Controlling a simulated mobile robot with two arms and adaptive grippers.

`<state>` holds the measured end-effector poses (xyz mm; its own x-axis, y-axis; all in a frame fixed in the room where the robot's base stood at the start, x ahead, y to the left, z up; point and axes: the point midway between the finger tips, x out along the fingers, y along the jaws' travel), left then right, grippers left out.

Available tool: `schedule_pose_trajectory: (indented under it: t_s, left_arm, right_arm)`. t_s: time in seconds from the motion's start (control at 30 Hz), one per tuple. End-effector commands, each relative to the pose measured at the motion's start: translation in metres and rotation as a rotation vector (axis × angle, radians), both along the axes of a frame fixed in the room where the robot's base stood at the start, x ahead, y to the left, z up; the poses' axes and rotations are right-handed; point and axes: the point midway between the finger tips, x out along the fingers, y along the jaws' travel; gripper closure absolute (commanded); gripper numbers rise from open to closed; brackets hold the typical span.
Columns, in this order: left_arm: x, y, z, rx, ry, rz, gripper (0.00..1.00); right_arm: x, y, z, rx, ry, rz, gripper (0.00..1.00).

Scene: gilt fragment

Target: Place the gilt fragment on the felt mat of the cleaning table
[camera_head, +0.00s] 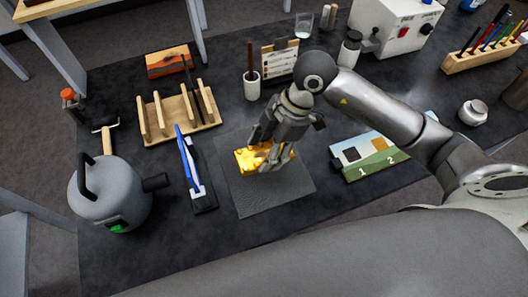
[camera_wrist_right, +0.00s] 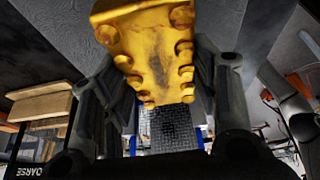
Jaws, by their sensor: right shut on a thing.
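The gilt fragment (camera_head: 247,161) is a golden, knobbly block over the dark grey felt mat (camera_head: 258,197) on the cleaning table (camera_head: 140,257). My right gripper (camera_head: 268,162) is shut on the gilt fragment, its fingers coming down from above at the right part of it. I cannot tell whether the fragment touches the mat or is slightly above it. In the right wrist view, the gilt fragment (camera_wrist_right: 148,48) fills the top middle, with my fingers on both sides. My left gripper is not in view.
Left of the mat stand a blue-and-white upright item (camera_head: 188,160) and a grey canister (camera_head: 110,195). A wooden rack (camera_head: 165,125) and a cup with a brush (camera_head: 252,88) stand behind. A numbered board (camera_head: 372,153) lies to the right. The mat's front part is bare.

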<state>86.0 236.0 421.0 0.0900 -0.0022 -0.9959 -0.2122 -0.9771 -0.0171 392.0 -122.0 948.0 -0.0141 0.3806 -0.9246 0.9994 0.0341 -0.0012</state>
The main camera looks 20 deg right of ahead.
Motion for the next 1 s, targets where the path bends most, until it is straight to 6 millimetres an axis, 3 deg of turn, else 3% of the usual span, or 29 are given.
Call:
schedule_pose_trajectory:
  t_s: [0.27, 0.5, 0.87, 0.9, 1.0]
  left_arm:
    - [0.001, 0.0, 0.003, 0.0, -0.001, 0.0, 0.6]
    - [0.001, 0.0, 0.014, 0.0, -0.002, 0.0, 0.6]
    - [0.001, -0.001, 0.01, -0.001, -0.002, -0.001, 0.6]
    - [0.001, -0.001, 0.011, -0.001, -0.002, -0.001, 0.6]
    - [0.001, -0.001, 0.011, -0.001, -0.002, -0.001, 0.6]
  right_arm:
    - [0.013, 0.001, -0.016, 0.001, 0.001, -0.001, 0.73]
    - [0.014, 0.001, -0.046, 0.001, 0.002, 0.0, 0.73]
    - [0.015, 0.001, -0.052, 0.002, 0.0, 0.001, 0.73]
    - [0.015, 0.001, -0.052, 0.001, 0.001, 0.001, 0.41]
    - [0.015, 0.001, -0.051, 0.001, 0.001, 0.001, 0.28]
